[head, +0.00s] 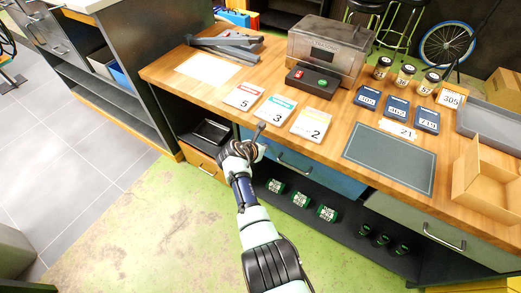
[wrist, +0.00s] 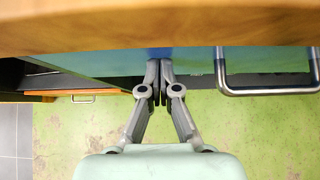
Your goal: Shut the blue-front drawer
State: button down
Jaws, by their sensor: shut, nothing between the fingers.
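The blue-front drawer (head: 335,178) is under the wooden worktop's front edge in the head view, with a metal bar handle (head: 294,164). How far it stands out is hard to tell. My gripper (head: 260,132) is at the left end of this front, left of the handle. In the wrist view the blue front (wrist: 110,60) runs below the worktop edge, and the handle (wrist: 266,90) is at the right. My gripper (wrist: 160,72) is shut and empty, its fingertips pointing at the front beside the handle. I cannot tell if they touch it.
The worktop (head: 200,96) overhangs the drawers. An orange drawer (head: 203,166) is at the left and a grey-green drawer (head: 430,228) at the right. The green floor (head: 130,225) in front is free.

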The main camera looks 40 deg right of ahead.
jog(key=a+f+p+v, duration=0.1)
jog(key=f+p+v, duration=0.1)
jog(key=p+v, duration=1)
jog(key=shift+s+a+r, duration=0.35)
jog(key=shift+s+a, duration=0.15)
jog(key=shift+a, duration=0.15)
